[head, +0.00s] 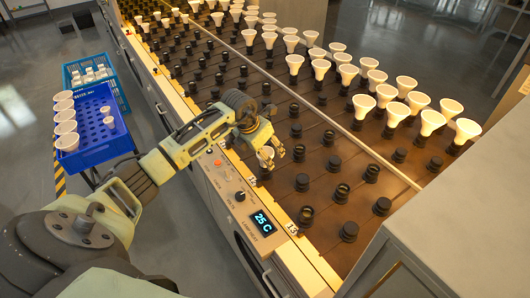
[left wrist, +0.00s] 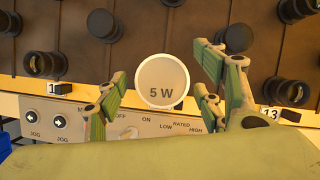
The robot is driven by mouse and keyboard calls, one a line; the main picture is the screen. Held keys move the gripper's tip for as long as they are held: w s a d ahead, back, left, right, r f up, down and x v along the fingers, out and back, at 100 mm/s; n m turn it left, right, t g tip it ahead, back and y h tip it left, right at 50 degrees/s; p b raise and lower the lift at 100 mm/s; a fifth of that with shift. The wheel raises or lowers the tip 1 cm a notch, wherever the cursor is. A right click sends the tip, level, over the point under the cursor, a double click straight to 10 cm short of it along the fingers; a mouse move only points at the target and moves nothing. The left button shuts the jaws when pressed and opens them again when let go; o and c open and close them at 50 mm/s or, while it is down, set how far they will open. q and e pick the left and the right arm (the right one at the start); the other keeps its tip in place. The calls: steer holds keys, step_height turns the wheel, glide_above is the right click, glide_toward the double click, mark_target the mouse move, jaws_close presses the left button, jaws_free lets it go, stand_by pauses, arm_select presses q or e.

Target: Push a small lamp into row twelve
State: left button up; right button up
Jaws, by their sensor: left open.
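A small white lamp (left wrist: 163,82) marked "5 W" faces the left wrist camera, between the spread fingers of my left gripper (left wrist: 160,100). In the head view the lamp (head: 266,153) shows pale between the fingertips of my left gripper (head: 270,152), over the near edge of the brown rack (head: 325,205). The gripper is open, with gaps beside the lamp in the wrist view. The lamp's base is hidden, so I cannot tell whether it sits in a socket. A "13" label (left wrist: 270,112) lies to its right; a partly covered label starting with "1" (left wrist: 54,88) lies to its left. My right gripper is not in view.
Black sockets, some open and some capped, surround the gripper. Many white lamps (head: 431,122) stand in the far rows. The control panel (head: 236,190) with a 25 C display runs along the near edge. Blue crates (head: 97,155) with lamps stand at left. A grey cabinet (head: 450,240) blocks the lower right.

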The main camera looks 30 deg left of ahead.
arm_select(q)
steer(key=v, duration=1.1)
